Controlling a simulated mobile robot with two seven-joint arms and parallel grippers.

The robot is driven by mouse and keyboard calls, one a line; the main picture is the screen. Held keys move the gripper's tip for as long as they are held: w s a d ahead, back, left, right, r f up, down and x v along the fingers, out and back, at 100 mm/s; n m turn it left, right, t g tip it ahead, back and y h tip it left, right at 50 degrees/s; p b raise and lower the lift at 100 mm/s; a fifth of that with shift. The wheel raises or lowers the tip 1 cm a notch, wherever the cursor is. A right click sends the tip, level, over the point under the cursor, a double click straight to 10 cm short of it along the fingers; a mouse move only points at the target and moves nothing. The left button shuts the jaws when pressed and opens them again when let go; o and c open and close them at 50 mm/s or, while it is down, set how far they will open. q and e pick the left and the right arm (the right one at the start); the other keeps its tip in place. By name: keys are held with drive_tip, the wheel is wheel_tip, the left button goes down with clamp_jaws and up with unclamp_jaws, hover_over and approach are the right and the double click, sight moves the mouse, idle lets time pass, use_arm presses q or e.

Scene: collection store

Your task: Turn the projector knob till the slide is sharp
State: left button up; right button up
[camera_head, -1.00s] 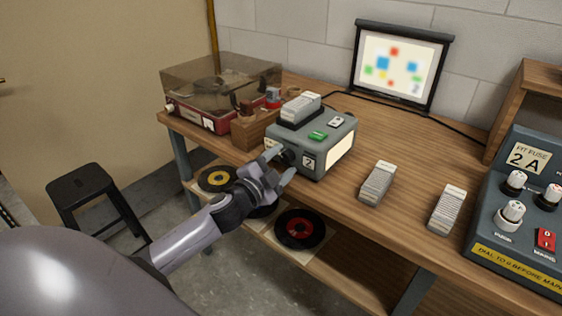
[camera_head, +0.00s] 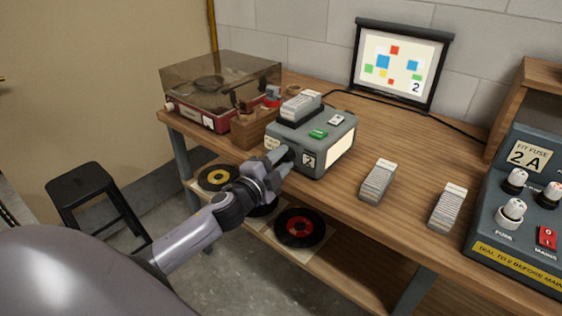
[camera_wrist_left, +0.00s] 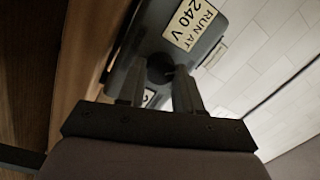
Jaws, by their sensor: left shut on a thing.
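The grey-green projector (camera_head: 322,158) stands near the table's front edge, with a slide tray (camera_head: 301,106) on top and a green button (camera_head: 318,134). My left gripper (camera_head: 279,160) is at the projector's left end, shut on its dark knob, which the fingers largely hide in the head view. In the left wrist view, the knob (camera_wrist_left: 160,68) shows between the fingers, on the face with the "RUN AT 240 V" label (camera_wrist_left: 193,22). The screen (camera_head: 401,68) shows coloured squares and a "2" with crisp edges. My right gripper is not in view.
A red record player (camera_head: 205,115) with a clear lid and a wooden box (camera_head: 253,128) stand left of the projector. Two slide trays (camera_head: 378,182) (camera_head: 447,207) lie to the right. A control panel (camera_head: 520,215) fills the right end. Records lie on the lower shelf.

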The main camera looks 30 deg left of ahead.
use_arm(q)
drive_tip(key=shift+m, duration=0.5)
drive_tip(key=o, duration=1)
drive_tip(key=shift+o, duration=0.2)
drive_tip(key=s, duration=0.7)
drive_tip(key=shift+b, duration=0.4)
drive_tip(key=shift+f, duration=0.15)
drive_tip(key=s+d+f+n+g+h+p, duration=0.1)
drive_tip(key=s+d+f+n+g, duration=0.3)
drive_tip(key=s+f, duration=0.5)
drive_tip(key=s+d+f+n+g+h+p, duration=0.1)
drive_tip(key=s+d+f+n+g, duration=0.2)
drive_tip(key=s+d+f+n, duration=0.5)
wheel_tip(320, 180, down, 3)
drive_tip(key=shift+s+d+f+g, duration=0.1)
drive_tip(key=shift+s+d+g, duration=0.3)
drive_tip(key=shift+s+d, duration=0.7)
